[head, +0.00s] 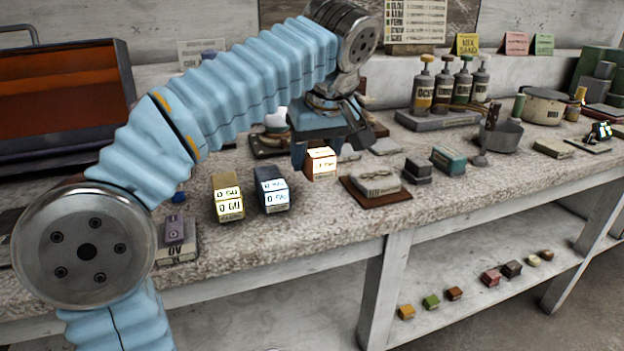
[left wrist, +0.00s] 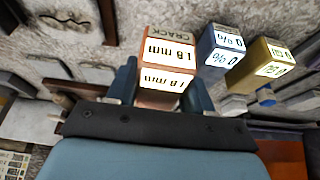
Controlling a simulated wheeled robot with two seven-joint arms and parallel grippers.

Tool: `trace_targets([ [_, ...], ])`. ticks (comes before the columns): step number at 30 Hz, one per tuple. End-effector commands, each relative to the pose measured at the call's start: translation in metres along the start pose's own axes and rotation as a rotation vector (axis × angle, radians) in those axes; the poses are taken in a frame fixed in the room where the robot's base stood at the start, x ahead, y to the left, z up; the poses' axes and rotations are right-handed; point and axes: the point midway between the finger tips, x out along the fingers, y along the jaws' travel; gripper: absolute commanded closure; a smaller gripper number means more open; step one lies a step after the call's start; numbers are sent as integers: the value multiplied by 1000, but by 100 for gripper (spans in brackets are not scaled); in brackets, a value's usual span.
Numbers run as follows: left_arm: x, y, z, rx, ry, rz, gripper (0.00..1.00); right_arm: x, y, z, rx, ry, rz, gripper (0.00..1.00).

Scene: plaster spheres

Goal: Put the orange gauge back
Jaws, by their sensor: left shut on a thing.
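The orange gauge (head: 321,165) is a small box with a white lit face. In the left wrist view the gauge (left wrist: 166,55) reads "1.8 mm" and "CRACK". My left gripper (head: 328,148) is shut on it from above, with one finger on each side in the left wrist view (left wrist: 163,90). The gauge is at or just above the stone bench top (head: 330,222); I cannot tell if it touches. A dark blue gauge (head: 271,190) and a yellow gauge (head: 228,197) stand to its left in the head view. My right gripper is not in view.
A stone block on a brown board (head: 376,190) lies just right of the gauge. Dark and teal boxes (head: 449,160), bottles (head: 444,85) and a pan (head: 501,136) stand further right. A purple device (head: 175,230) sits at the left front. An orange-lined toolbox (head: 62,100) stands at the left.

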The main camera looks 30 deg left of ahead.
Motion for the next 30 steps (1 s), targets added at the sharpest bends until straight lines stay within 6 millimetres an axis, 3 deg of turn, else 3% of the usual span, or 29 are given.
trace_targets([
  [7, 35, 2, -8, -1, -1, -1, 73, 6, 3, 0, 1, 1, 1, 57],
  [12, 55, 2, 2, 1, 0, 1, 73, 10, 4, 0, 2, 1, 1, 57],
  [24, 60, 2, 5, 0, 0, 2, 73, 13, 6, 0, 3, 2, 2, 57],
  [25, 58, 2, 4, 0, 0, 2, 44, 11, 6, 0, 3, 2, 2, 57],
  [29, 58, 2, 4, 0, 0, 2, 24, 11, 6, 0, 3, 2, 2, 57],
  [30, 58, 2, 4, 0, 0, 2, 23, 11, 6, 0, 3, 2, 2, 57],
])
